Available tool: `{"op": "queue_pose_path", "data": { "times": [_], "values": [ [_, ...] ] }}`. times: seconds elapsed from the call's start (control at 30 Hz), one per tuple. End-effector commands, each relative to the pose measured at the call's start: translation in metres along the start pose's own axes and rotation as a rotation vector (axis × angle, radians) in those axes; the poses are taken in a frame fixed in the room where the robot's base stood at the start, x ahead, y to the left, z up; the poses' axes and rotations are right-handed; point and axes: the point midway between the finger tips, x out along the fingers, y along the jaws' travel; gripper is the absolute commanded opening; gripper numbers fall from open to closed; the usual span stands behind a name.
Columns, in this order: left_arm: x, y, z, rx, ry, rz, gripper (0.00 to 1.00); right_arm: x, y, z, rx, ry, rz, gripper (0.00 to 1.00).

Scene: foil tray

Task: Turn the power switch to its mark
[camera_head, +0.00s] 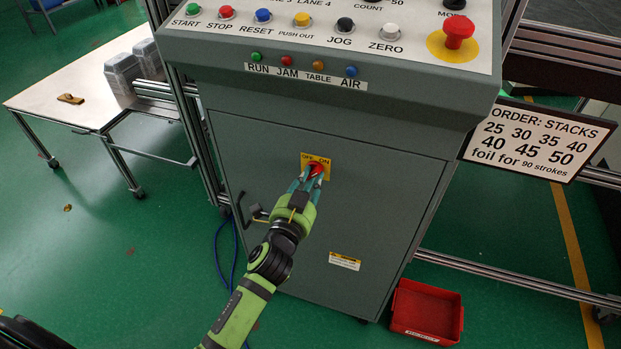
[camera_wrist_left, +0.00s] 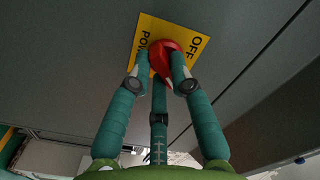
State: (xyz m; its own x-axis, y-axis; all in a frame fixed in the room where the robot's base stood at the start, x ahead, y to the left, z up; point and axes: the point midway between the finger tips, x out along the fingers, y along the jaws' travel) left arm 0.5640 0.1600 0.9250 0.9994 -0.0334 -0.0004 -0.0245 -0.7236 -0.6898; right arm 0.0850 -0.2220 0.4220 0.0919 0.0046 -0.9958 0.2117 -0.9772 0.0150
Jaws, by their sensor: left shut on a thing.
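The power switch is a red knob (camera_head: 317,168) on a yellow plate (camera_head: 324,160) on the front of the grey cabinet. OFF is printed at the plate's upper left and ON at its upper right. In the left wrist view the red knob (camera_wrist_left: 164,60) sits on the yellow plate (camera_wrist_left: 190,38), with OFF and part of POWER readable. My left gripper (camera_head: 308,178) is shut on the knob, its teal fingers around it; in the left wrist view the gripper (camera_wrist_left: 160,72) covers the knob's near side. The knob's exact pointing direction is hard to tell. My right gripper is not seen.
The control panel (camera_head: 330,40) with buttons and lamps overhangs above the switch. A cabinet handle (camera_head: 252,210) is left of my gripper. A red bin (camera_head: 427,311) stands on the floor at lower right. A table (camera_head: 80,90) is at left.

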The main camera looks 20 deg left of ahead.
Motion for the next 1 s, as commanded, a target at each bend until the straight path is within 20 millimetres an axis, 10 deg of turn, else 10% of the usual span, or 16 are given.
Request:
{"op": "queue_pose_path", "data": {
  "times": [0.6, 0.63, 0.7, 1.0],
  "values": [
    [0.0004, -0.0012, -0.0010, 0.044, 0.004, -0.002, 0.00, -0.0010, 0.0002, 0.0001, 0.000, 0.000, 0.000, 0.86],
    [0.0004, -0.0012, -0.0010, 0.044, 0.004, -0.002, 0.29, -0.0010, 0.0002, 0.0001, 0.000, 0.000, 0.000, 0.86],
    [0.0004, -0.0012, -0.0010, 0.043, 0.003, -0.002, 0.45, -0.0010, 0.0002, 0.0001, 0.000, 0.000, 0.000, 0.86],
    [-0.0004, -0.0004, -0.0001, 0.040, 0.001, -0.001, 0.45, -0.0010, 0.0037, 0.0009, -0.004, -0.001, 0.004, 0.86]
  ]
}}
